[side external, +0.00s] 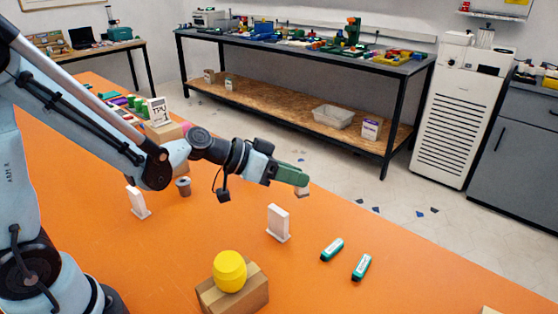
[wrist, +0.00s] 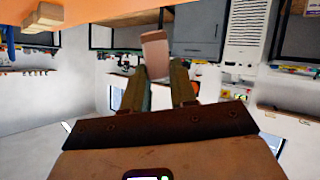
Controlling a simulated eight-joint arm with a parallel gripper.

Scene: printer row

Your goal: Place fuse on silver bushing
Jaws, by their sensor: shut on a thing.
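My gripper (side external: 300,184) is out over the orange table, right of the middle in the side view. It is shut on a small pale, pinkish-brown piece, which looks to be the fuse (side external: 303,191). In the wrist view the fuse (wrist: 155,52) sticks out between the two green fingers (wrist: 160,88). The silver bushing appears to be the small grey ringed piece (side external: 183,187) standing on the table left of my gripper, below my forearm. It is apart from the fuse, and I cannot make it out in the wrist view.
White upright plates stand on the table at left (side external: 138,202) and centre (side external: 278,223). A yellow barrel-shaped piece (side external: 229,271) sits on a cardboard box (side external: 233,296) in front. A sign (side external: 158,111) and small items crowd the far left.

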